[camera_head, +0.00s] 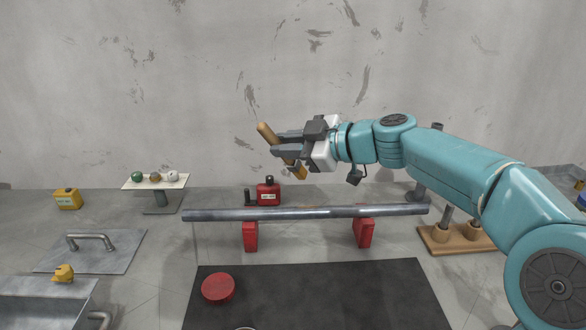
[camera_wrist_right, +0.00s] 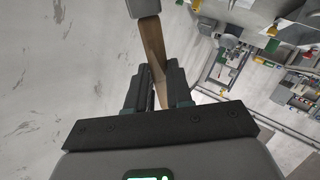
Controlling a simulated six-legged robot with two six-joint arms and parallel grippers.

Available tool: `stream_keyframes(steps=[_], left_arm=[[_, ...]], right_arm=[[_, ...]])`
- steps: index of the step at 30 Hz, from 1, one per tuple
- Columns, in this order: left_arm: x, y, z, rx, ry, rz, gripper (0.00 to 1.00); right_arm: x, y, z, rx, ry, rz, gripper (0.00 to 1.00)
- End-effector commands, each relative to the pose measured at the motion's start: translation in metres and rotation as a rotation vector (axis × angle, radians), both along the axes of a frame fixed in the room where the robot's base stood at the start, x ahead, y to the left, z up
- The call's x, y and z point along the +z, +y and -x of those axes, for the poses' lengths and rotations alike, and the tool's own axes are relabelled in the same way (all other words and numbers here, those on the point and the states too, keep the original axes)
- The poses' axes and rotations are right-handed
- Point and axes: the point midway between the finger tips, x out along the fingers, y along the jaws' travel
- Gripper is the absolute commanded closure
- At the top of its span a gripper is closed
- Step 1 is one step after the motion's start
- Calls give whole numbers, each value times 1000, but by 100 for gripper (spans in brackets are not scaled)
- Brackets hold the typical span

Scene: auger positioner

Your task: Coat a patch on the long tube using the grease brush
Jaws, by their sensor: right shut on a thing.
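The long tube (camera_head: 330,212) is a grey metal pipe lying level across two red supports (camera_head: 364,232). Faint brownish marks show on its upper side near the middle. My right gripper (camera_head: 284,152) is above and behind the tube, apart from it, shut on the wooden handle of the grease brush (camera_head: 266,133). The brush is tilted, its upper end to the left. In the right wrist view the brush handle (camera_wrist_right: 153,50) runs up from between the fingers to a grey block-like end. Its bristles cannot be made out. My left gripper is not in view.
A red labelled container (camera_head: 268,192) stands behind the tube. A red round lid-like disc (camera_head: 218,288) lies on the black mat (camera_head: 330,295) in front. A wooden rack (camera_head: 460,238) stands at right.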

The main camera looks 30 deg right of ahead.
Motion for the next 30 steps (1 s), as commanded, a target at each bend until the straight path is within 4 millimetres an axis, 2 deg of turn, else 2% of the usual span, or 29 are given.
stream_keyframes(steps=[6, 10, 14, 24, 30], left_arm=[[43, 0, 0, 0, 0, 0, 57], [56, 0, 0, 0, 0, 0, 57], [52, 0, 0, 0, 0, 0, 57], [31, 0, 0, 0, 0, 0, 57], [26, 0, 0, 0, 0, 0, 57]], right_arm=[[7, -10, -27, -57, 88, -68, 100], [1, -15, -40, -92, 134, -105, 100], [-12, -16, -43, -105, 149, -119, 100], [-49, -11, -34, -105, 147, -117, 100], [-61, -9, -31, -104, 147, -118, 100]])
